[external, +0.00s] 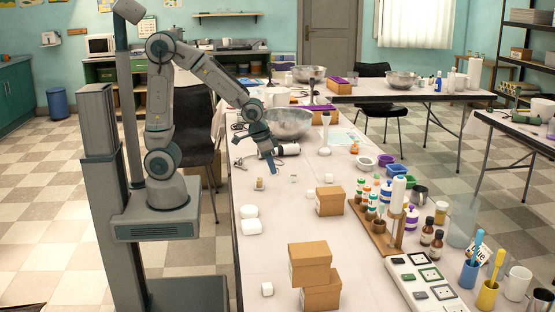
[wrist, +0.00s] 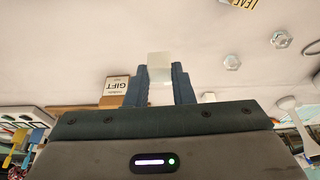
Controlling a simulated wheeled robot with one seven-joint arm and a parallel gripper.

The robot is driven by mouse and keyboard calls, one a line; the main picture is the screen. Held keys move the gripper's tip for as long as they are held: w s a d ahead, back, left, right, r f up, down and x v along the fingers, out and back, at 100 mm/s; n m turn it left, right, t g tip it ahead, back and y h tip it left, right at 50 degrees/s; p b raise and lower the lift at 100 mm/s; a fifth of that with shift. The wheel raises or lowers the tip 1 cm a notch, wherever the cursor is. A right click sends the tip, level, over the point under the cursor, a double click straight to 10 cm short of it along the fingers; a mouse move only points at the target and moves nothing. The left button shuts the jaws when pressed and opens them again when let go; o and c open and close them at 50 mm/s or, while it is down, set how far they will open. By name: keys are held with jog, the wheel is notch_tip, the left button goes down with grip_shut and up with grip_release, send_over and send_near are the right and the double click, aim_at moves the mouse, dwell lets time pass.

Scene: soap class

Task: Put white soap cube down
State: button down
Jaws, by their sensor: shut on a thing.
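My gripper (external: 274,168) reaches down over the near worktable (external: 275,250), left of the cardboard boxes. In the wrist view, its two blue fingers (wrist: 159,74) are shut on a small white soap cube (wrist: 159,66), whose upper part sticks out beyond the fingertips. In the external view I cannot clearly make out the held cube. Whether the cube touches the tabletop is not clear.
A cardboard box (external: 331,201) and stacked boxes (external: 310,264) stand to the right. A metal bowl (external: 287,122) is behind.

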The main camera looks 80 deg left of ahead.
jog(key=s+a+n+g+y+b, duration=0.1)
jog(key=s+a+n+b, duration=0.25)
jog(key=a, duration=1.25)
jog(key=s+a+n+y+b, duration=0.15)
jog(key=a+n, duration=0.35)
jog(key=a, duration=1.1)
jog(key=s+a+f, duration=0.1)
jog(key=a+f, duration=0.1)
jog(key=a, duration=0.1)
jog(key=s+a+f+b, duration=0.1)
jog(key=s+a+f, duration=0.1)
jog(key=a, duration=0.2)
jog(key=s+a+f, duration=0.1)
jog(key=a+f, duration=0.1)
jog(key=a, duration=0.2)
jog(key=shift+s+f, duration=0.2)
jog(key=shift+f, duration=0.2)
notch_tip(320, 180, down, 4)
jog(key=shift+f+b, duration=0.1)
jog(key=shift+b, duration=0.35)
jog(key=c, duration=1.3)
grip_release()
jog(key=shift+o, duration=0.2)
